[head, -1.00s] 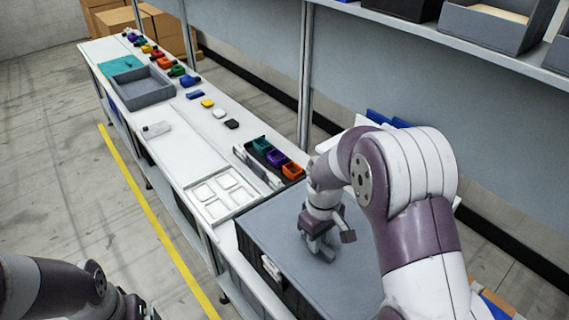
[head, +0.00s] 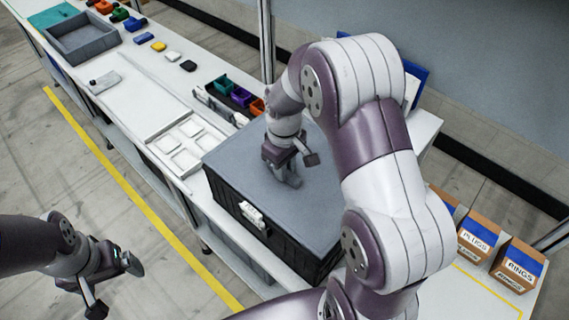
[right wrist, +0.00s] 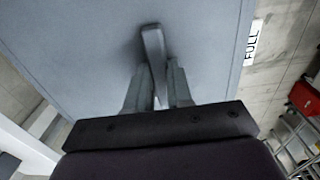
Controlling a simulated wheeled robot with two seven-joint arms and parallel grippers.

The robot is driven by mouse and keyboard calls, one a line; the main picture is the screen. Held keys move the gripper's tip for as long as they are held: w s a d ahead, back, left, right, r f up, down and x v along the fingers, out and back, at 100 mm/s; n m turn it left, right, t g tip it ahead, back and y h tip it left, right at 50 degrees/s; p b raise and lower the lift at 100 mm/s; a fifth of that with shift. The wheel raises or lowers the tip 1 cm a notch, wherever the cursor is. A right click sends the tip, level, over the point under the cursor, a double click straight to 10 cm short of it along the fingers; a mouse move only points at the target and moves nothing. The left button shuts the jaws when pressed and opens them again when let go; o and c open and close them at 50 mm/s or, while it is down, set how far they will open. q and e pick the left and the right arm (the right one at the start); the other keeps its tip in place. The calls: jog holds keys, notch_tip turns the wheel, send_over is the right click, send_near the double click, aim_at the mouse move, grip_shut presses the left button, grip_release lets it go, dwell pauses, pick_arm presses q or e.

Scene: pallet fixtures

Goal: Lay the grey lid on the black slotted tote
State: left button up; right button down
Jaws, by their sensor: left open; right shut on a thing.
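The grey lid (head: 236,165) lies flat over the top of the black slotted tote (head: 308,258), which stands on the bench with a pale latch or tag (head: 252,214) on its near side. The lid's edges look roughly in line with the tote; whether it touches all round cannot be told. My right gripper (head: 290,178) is above the lid, shut on its raised handle. In the right wrist view the handle (right wrist: 153,48) stands between the fingers (right wrist: 158,85). My left gripper (head: 116,288) is open and empty over the floor, at the lower left.
A white tray with square recesses (head: 184,143) lies left of the tote. Small coloured bins (head: 240,96) stand behind it. A grey open box (head: 84,38) is farther along the bench. Cardboard boxes marked PLUGS (head: 478,237) and RINGS (head: 518,268) stand at right.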

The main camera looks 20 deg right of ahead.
jog(key=shift+s, duration=0.15)
jog(key=shift+f, duration=0.1)
jog(key=shift+s+d, duration=0.1)
dwell(0.5)
jog(key=shift+p, duration=0.4)
jog(key=shift+f+b, duration=0.4)
jog(key=shift+f, duration=0.35)
dwell(0.8)
jog(key=c, duration=0.9)
grip_release()
